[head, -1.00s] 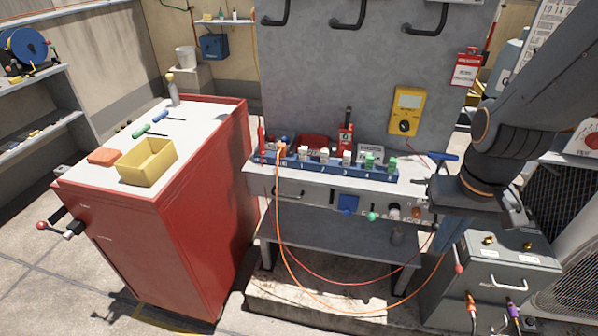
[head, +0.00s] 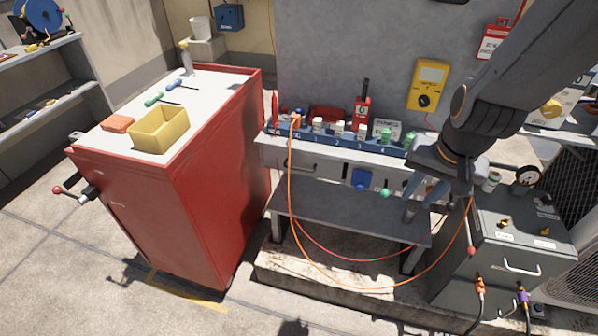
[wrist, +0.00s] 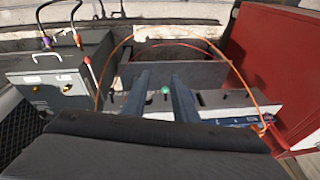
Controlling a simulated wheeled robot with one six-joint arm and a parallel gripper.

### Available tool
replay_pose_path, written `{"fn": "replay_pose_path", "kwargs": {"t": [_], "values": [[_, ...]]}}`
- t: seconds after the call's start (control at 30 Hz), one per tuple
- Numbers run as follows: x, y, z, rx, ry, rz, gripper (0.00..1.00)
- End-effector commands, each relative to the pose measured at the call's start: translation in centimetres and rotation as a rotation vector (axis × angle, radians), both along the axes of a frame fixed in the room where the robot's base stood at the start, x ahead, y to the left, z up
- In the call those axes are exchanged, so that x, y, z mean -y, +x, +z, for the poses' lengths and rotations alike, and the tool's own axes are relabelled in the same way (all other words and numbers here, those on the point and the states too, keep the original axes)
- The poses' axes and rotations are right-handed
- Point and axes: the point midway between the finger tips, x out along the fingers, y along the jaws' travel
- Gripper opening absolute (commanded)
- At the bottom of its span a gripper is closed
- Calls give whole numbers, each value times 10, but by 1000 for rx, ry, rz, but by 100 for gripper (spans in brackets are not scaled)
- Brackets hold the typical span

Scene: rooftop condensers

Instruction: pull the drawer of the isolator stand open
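The isolator stand (head: 345,213) is a grey bench with a tall back panel, in the middle of the head view. The drawer front looks closed. My gripper (head: 409,214) is at the right end of the stand's front, apart from the bar handle. In the wrist view its two fingers (wrist: 161,78) are spread with nothing held, and the green knob (wrist: 166,90) shows between them. My arm hides the stand's right end.
A red cabinet (head: 200,205) with a yellow bin (head: 158,130) stands left of the stand. A grey box (head: 510,245) with cables stands right. An orange cable (head: 330,282) loops before the stand. The floor in front is partly clear.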

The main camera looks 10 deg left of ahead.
Motion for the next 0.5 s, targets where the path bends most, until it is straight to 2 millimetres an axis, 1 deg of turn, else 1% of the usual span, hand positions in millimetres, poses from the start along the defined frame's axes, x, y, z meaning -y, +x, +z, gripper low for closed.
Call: {"fn": "replay_pose_path", "kwargs": {"t": [0.03,0.07,0.1,0.17,0.2,0.27,0.3,0.33,0.4,0.5], "values": [[-28,24,-21,47,38,-53,26],[-44,38,-29,82,65,-99,26],[-65,57,-39,129,104,-163,26],[-96,82,-53,195,165,-260,26],[-116,96,-63,238,205,-322,26],[-145,114,-77,301,268,-417,26],[-164,125,-85,344,311,-479,26],[-177,131,-92,374,343,-524,26],[-207,143,-108,447,423,-629,26],[-244,152,-129,552,540,-766,26]]}}
